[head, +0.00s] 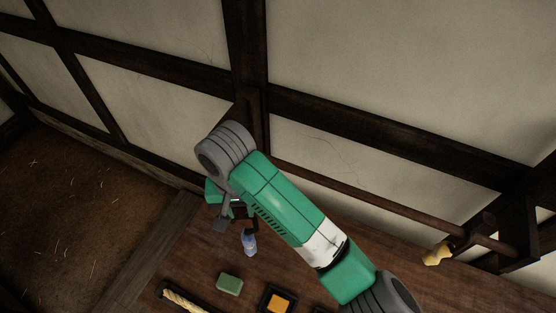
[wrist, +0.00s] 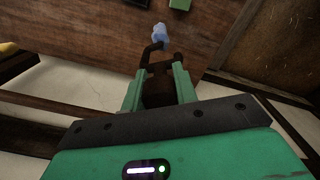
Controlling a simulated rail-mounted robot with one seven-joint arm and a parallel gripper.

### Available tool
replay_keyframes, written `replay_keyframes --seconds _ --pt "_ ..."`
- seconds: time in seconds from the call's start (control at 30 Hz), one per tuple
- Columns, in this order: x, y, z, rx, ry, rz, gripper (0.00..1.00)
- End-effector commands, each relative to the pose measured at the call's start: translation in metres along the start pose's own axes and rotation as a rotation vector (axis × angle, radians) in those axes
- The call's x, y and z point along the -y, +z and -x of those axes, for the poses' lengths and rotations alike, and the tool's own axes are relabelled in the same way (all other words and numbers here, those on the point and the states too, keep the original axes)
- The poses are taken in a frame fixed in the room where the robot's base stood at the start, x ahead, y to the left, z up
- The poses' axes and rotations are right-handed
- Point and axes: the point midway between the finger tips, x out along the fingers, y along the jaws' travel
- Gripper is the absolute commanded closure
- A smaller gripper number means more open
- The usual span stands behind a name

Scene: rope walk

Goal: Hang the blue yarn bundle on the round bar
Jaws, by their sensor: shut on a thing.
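The blue yarn bundle (head: 249,242) hangs below my gripper (head: 240,222) in the head view, above the wooden surface. In the wrist view the bundle (wrist: 160,34) shows just past the dark fingertips (wrist: 161,57). My gripper is shut on it; the exact grip point is too small and dark to make out. The round bar (head: 385,199) is a long dark rod along the wall, running down to the right in the head view to a wooden bracket. My arm lies in front of part of the wall near its left end. The bundle is apart from the bar.
A yellow bundle (head: 437,254) is by the bar's right end, near the bracket (head: 483,229). On the wooden surface (head: 170,262) lie a green block (head: 229,284), a black tray with an orange piece (head: 280,301) and a pale rope piece (head: 181,299). Timber beams line the wall.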

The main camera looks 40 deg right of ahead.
Motion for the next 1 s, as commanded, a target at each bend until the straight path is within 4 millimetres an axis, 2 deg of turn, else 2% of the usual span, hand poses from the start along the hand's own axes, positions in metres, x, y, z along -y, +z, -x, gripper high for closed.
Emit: replay_keyframes --seconds 0.17,0.4,0.6,0.77,1.0 --pt "0.001 0.001 -0.011 0.000 -0.001 0.003 1.00" --pt "0.001 0.000 -0.062 -0.001 -0.001 0.005 1.00" --pt "0.001 0.000 -0.092 -0.002 -0.001 0.006 1.00" --pt "0.001 0.001 -0.101 0.000 -0.002 0.005 1.00" --pt "0.002 0.001 -0.100 0.000 -0.002 0.006 1.00"
